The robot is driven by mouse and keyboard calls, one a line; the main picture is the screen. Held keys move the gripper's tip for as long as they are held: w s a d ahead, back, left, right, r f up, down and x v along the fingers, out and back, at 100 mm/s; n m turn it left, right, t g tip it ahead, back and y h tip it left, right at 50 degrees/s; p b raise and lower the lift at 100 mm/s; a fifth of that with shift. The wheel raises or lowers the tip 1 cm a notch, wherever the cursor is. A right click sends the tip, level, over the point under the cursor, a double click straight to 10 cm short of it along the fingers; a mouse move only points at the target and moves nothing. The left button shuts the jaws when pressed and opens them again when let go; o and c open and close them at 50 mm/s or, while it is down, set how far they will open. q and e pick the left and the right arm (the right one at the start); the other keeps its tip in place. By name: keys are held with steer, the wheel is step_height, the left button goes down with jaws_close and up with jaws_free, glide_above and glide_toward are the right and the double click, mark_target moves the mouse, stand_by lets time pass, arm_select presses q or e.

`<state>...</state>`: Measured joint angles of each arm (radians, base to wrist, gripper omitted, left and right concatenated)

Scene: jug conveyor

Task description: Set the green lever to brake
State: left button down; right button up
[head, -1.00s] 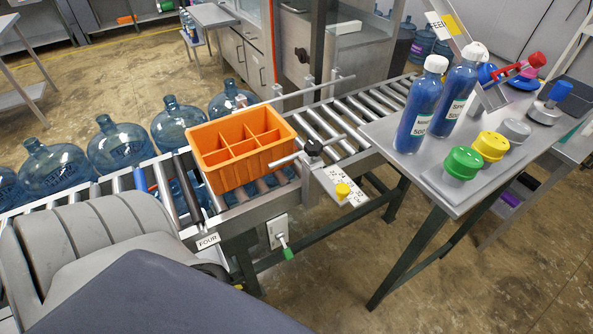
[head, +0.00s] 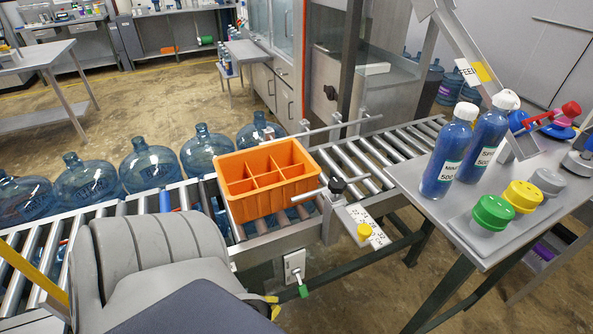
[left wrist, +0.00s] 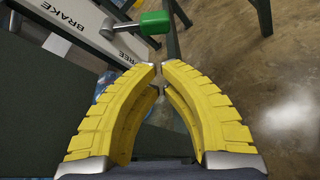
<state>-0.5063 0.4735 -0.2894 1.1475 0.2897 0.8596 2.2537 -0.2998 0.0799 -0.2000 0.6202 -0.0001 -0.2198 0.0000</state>
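The green lever (head: 303,291) hangs below a white plate (head: 294,266) on the conveyor's near side. In the left wrist view, the lever's green knob (left wrist: 155,22) sits on a metal rod from a pivot. The words BRAKE (left wrist: 65,10) and FREE (left wrist: 128,57) stand on the rails nearby. My left gripper (head: 273,304) is just left of and slightly below the knob in the head view. In the left wrist view, the yellow fingertips of my left gripper (left wrist: 160,68) are together and empty, a little short of the knob. My right gripper is out of view.
An orange divided crate (head: 222,205) sits on the roller conveyor (head: 362,170) above the lever. A side table (head: 452,265) with blue bottles and coloured caps stands at the right. Blue jugs (head: 150,168) line the conveyor's far side. Floor is open below the lever.

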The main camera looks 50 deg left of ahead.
mark_target(301, 286)
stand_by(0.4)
arm_select(q)
steer(key=x, duration=1)
steer(key=shift+s, duration=0.1)
stand_by(0.4)
